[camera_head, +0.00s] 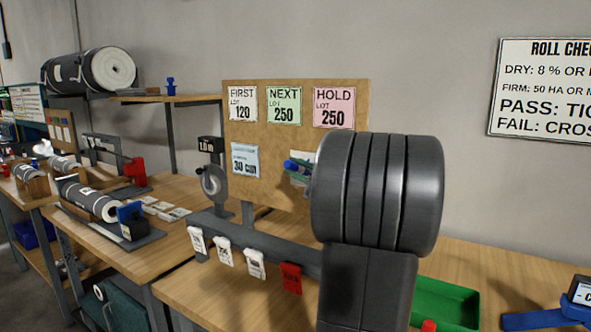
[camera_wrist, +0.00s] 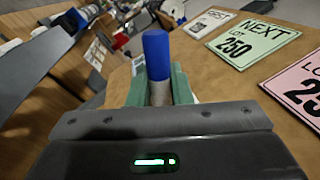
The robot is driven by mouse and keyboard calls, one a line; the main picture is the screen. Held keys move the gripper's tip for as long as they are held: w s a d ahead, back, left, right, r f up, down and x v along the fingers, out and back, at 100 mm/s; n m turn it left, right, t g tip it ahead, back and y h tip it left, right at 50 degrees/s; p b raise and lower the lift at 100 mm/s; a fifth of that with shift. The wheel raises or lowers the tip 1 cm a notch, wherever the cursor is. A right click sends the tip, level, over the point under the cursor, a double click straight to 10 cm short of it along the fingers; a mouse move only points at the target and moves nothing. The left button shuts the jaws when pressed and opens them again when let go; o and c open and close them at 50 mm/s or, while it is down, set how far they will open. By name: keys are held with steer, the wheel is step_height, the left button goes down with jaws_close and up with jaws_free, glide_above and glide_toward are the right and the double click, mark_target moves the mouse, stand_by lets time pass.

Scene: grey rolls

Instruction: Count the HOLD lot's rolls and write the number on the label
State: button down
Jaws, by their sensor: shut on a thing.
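My gripper (camera_wrist: 159,92) is shut on a blue-capped pen-like thing (camera_wrist: 156,54), upright between its green fingers in the wrist view. In the head view the blue end (camera_head: 293,165) shows just left of my dark wrist, in front of the board; most of my gripper is hidden. The pink HOLD card (camera_head: 334,107) reads LOT 250, right of the green NEXT card (camera_head: 284,105) and the white FIRST card (camera_head: 243,103). Grey rolls lie at the left: a large one (camera_head: 72,72) on a shelf and smaller ones (camera_head: 82,198) on benches. I cannot tell which belong to HOLD.
The brown board (camera_head: 300,87) also carries a pale blue 30 cm card (camera_head: 245,159). Several white tags and one red tag (camera_head: 291,278) hang on a grey rail. A green tray (camera_head: 450,292) sits on the bench at right. A wall sign (camera_head: 545,92) hangs at right.

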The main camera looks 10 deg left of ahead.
mark_target(288, 168)
steer(key=shift+s+d, duration=0.15)
steer(key=shift+d, duration=0.15)
stand_by(0.4)
steer(key=shift+s+a+b, duration=0.3)
steer(key=shift+s, duration=0.4)
steer(key=shift+s+a+b, duration=0.25)
steer(key=shift+s, duration=0.45)
steer(key=shift+r+p, duration=0.1)
steer(key=shift+p, duration=0.2)
steer(key=s+a+r+n+p, duration=0.1)
steer(key=p, duration=0.3)
steer(key=shift+s+a+f+n+y+p, duration=0.1)
steer(key=shift+s+a+n+p, duration=0.3)
steer(key=shift+p, duration=0.75)
steer(key=shift+s+a+r+n+y+p, duration=0.1)
steer(key=shift+s+a+n+p, duration=0.3)
steer(key=shift+p, duration=0.7)
steer(key=shift+s+a+f+n+y+p, duration=0.15)
steer(key=shift+s+p, duration=0.4)
steer(key=shift+p, duration=0.6)
steer(key=shift+f+b, duration=0.1)
steer(key=shift+b, duration=0.35)
